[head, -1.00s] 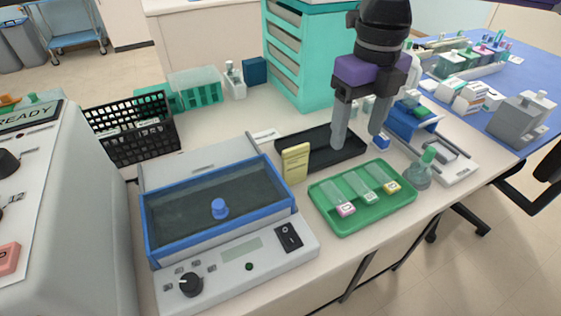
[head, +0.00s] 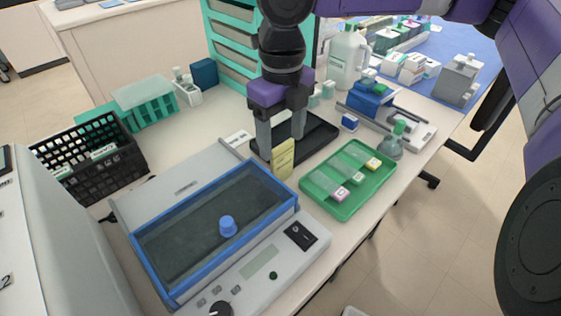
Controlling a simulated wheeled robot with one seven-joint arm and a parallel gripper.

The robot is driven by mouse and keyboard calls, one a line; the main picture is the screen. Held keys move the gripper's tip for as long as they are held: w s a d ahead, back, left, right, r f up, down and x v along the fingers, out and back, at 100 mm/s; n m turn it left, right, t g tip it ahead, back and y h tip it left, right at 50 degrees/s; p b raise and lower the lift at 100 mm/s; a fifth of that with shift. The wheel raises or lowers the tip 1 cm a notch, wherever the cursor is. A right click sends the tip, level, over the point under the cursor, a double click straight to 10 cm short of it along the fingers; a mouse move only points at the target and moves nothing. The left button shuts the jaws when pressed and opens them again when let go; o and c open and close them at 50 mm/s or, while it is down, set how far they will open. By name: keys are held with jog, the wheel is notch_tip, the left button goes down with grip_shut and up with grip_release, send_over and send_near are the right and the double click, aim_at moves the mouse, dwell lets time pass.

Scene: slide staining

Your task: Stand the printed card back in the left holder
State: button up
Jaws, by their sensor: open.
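A yellow card (head: 284,161) with printed lines stands upright, slightly tilted in the picture, at the front edge of a black tray (head: 322,137). Its foot is partly hidden, so I cannot tell what holds it. My gripper (head: 281,147) points down with its fingers apart, over the tray and close behind the card. A small white card with dark marks (head: 238,138) lies flat left of the tray. I cannot make out which thing is the left holder.
A blue-rimmed water bath (head: 163,288) is in front on the left. A green tray (head: 347,213) with several slides is on the right, beside a small flask (head: 391,146). A black basket (head: 143,163) and a teal drawer unit (head: 229,52) stand behind.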

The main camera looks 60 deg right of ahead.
aim_at(282, 164)
jog(key=shift+f, duration=1.35)
jog(key=c, duration=1.3)
